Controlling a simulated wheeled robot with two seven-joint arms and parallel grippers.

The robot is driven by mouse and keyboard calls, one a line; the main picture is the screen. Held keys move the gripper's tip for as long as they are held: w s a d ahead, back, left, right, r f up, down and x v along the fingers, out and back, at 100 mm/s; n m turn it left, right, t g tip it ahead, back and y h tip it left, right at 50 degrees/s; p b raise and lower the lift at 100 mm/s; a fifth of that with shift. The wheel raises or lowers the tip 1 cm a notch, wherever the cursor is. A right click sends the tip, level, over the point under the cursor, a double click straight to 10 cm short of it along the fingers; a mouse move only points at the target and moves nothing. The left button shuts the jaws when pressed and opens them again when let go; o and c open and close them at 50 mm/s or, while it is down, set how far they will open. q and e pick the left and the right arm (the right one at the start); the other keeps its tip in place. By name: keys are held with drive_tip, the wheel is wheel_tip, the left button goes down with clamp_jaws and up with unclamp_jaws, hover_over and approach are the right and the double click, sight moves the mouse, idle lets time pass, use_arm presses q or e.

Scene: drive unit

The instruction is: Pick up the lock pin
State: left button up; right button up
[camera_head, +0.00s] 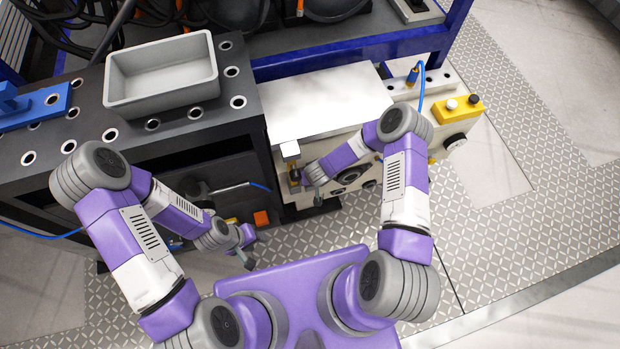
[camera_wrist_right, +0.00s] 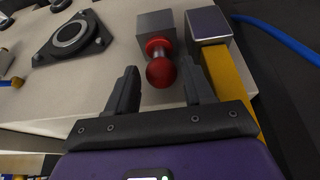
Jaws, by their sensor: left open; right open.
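The lock pin (camera_wrist_right: 161,71), with a red ball knob and red collar, sticks out of a grey metal block (camera_wrist_right: 155,24) in the right wrist view. My right gripper (camera_wrist_right: 159,72) is open, its two dark fingers on either side of the red knob with a gap to each. Whether it touches the knob at any point I cannot tell. In the head view my right gripper (camera_head: 309,186) is at the white machine's front, and the pin is not clear there. My left gripper (camera_head: 246,256) is open and empty, low before the dark bench.
A yellow bar with a metal cap (camera_wrist_right: 208,24) stands close to the right finger. A black flange (camera_wrist_right: 72,36) is at left. The grey bin (camera_head: 163,105) sits on the dark bench (camera_head: 240,130). A yellow button box (camera_head: 459,111) and blue cables are at right.

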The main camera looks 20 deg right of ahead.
drive_tip(key=b+x, duration=0.1)
drive_tip(key=x, duration=0.2)
drive_tip(key=shift+w, duration=0.25)
drive_tip(key=c, duration=1)
drive_tip(key=shift+o, duration=0.2)
drive_tip(key=shift+r, duration=0.1)
drive_tip(key=shift+r+p, duration=0.35)
drive_tip(key=shift+r, duration=0.15)
drive_tip(key=r, duration=0.1)
drive_tip(key=d+r+p, duration=0.1)
drive_tip(key=shift+s+r, duration=0.15)
drive_tip(key=shift+r, duration=0.15)
drive_tip(key=s+d+r+p, duration=0.1)
drive_tip(key=s+d, duration=0.1)
drive_tip(key=d, duration=0.6)
drive_tip(key=s+d+r+p, duration=0.1)
drive_tip(key=s+d+p, duration=0.1)
drive_tip(key=d, duration=0.6)
drive_tip(key=shift+s+r, duration=0.25)
drive_tip(key=shift+s, duration=0.15)
